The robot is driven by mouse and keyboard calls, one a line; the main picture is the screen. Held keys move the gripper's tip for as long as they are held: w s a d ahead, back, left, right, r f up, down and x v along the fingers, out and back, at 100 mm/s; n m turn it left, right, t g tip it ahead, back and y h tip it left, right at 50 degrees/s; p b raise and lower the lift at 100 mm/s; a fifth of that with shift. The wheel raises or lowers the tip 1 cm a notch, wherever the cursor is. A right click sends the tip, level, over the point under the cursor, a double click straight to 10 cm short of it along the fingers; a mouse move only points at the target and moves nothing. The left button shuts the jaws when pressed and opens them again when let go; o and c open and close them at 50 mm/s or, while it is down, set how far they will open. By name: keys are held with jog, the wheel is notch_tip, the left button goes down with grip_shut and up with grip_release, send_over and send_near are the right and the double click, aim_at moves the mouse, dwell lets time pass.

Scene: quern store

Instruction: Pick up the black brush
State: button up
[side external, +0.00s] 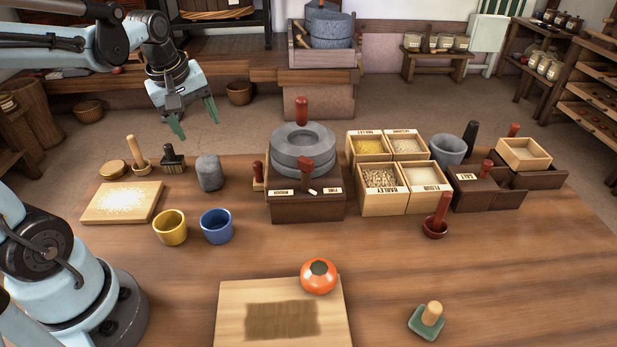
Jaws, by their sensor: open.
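The black brush (172,157) stands upright on the table at the back left, its bristles down and its dark handle pointing up. It is between a wooden-handled tool (137,158) on its left and a grey stone cylinder (209,173) on its right. My gripper (195,122) is above and a little to the right of the brush in the picture. Its green-tipped fingers are spread apart and hold nothing. Clear space shows between the fingers and the brush handle. Nothing hides the brush.
Yellow (170,230) and blue (217,228) cups stand in front. A stone quern (303,165) and grain boxes (383,202) are to the right. The table's front middle is partly clear.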

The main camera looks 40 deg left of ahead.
aim_at(172, 158)
jog(key=a+n+g, duration=0.1)
jog(key=a+n, duration=0.3)
jog(key=s+a+f+n+g, duration=0.1)
jog(key=a+n, duration=0.2)
jog(key=a, duration=0.1)
jog(key=s+a+f+n+g+h, duration=0.1)
jog(key=a+n, duration=0.3)
jog(key=shift+a+f+n, duration=0.15)
jog(key=shift+f+n, duration=0.05)
jog(key=shift+n, duration=0.1)
jog(key=shift+s+a+f+n, duration=0.1)
jog(key=shift+a+f+n, duration=0.05)
jog(key=shift+a+n, duration=0.25)
jog(key=shift+f, duration=0.25)
notch_tip(172, 158, down, 12)
jog(key=shift+r, duration=0.2)
jog(key=c, duration=1.1)
jog(key=shift+o, duration=0.2)
jog(key=shift+r, duration=0.15)
